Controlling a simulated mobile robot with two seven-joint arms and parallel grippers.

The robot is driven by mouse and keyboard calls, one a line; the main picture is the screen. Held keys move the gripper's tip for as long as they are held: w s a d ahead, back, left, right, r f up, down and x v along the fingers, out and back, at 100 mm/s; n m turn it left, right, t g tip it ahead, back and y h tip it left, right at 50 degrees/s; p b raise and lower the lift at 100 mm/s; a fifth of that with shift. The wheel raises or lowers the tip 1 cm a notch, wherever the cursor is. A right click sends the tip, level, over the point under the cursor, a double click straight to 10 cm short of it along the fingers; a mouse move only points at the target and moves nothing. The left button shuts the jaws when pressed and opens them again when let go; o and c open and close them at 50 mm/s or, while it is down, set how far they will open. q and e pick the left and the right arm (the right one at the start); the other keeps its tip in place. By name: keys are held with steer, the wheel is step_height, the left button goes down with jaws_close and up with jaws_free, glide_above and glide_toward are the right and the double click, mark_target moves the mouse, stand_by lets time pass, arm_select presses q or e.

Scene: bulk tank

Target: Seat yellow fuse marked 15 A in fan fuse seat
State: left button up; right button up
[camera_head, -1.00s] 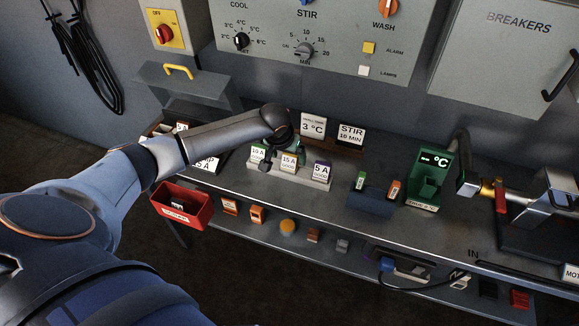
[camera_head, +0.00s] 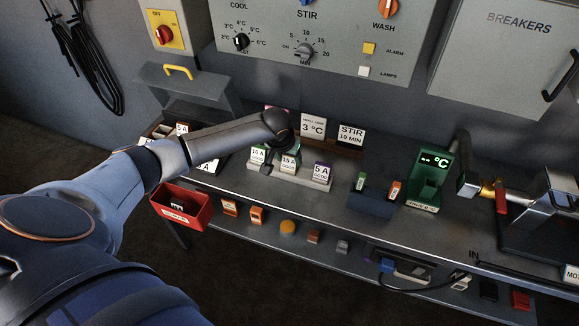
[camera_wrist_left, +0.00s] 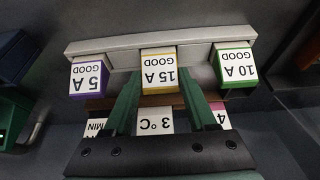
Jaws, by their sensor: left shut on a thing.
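The yellow fuse marked 15 A GOOD (camera_head: 289,164) stands in the middle of a pale grey rack (camera_head: 316,186). It also shows between my green fingers in the left wrist view (camera_wrist_left: 159,72). My left gripper (camera_wrist_left: 160,100) is shut on this fuse, which is still at the rack. In the head view the wrist partly hides the left gripper (camera_head: 285,150). A green 10 A fuse (camera_wrist_left: 236,66) and a purple 5 A fuse (camera_wrist_left: 90,76) flank it. I cannot identify the fan fuse seat. My right gripper is not in view.
A dark blue block (camera_head: 371,203) with green and orange pieces and a green °C display (camera_head: 428,180) stand to the right. A red bin (camera_head: 182,208) hangs at the front left.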

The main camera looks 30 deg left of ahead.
arm_select(q)
steer(key=c, duration=0.3)
steer(key=shift+r, duration=0.15)
steer(key=shift+c, duration=0.2)
steer(key=shift+r, duration=0.6)
steer(key=s+a+r, duration=0.9)
steer(key=a+r, duration=0.1)
steer(key=r, duration=0.1)
steer(key=shift+s+r, duration=0.3)
